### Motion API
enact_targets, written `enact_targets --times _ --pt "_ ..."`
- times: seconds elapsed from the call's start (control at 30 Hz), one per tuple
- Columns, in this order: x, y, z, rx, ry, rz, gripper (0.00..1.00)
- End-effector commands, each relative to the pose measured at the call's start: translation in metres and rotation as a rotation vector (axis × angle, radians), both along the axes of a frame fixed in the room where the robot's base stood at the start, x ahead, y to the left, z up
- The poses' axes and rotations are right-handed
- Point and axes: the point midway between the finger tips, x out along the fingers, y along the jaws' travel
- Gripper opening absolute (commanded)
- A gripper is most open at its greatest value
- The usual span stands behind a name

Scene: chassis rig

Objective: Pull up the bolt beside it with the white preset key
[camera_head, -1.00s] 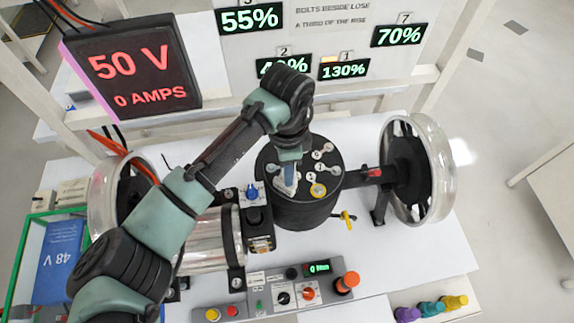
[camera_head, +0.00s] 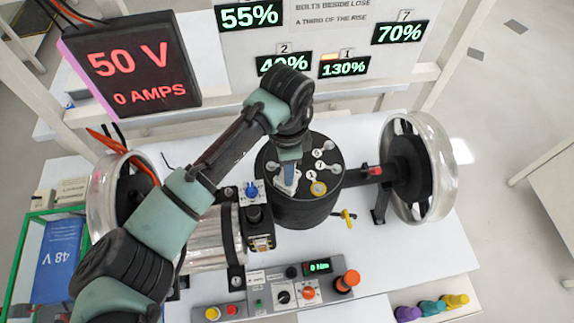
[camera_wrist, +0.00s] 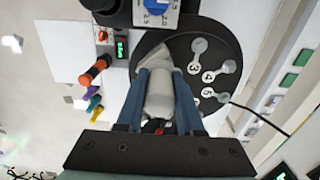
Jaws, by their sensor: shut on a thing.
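My gripper (camera_head: 287,180) points down over the left part of the top of a black drum (camera_head: 306,210). In the wrist view its two blue fingers (camera_wrist: 160,95) are shut on a white-grey cylindrical key (camera_wrist: 159,92). The key's far end is over the drum's top face; I cannot tell whether it sits on a bolt there. Grey bolt tabs with white number tags stand on the drum top, such as the one tagged 7 (camera_head: 320,166). The bolt tagged 1 (camera_head: 318,188) has a yellow ring. Bolts under my gripper are hidden.
Displays read 130% (camera_head: 344,67) for 1, 70% (camera_head: 399,34) for 7, and 50 V, 0 AMPS (camera_head: 130,75). A control panel (camera_head: 285,290) with an orange handle (camera_head: 347,281) shows 0 Nm. Purple, teal and yellow pieces (camera_head: 431,306) lie lower right. A blue-dial box (camera_head: 252,192) stands close left.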

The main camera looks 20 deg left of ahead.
Motion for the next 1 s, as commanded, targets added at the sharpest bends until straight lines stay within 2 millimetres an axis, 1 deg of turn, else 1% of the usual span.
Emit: enact_targets --times 0.3,0.53,0.67,1.0 --pt "-0.002 -0.001 -0.005 -0.001 0.007 0.000 0.00" --pt "-0.002 -0.001 -0.004 -0.001 0.010 0.000 0.00" --pt "-0.002 -0.001 0.004 -0.002 0.010 0.000 0.00" --pt "-0.001 -0.001 0.035 -0.001 0.004 0.000 0.00"
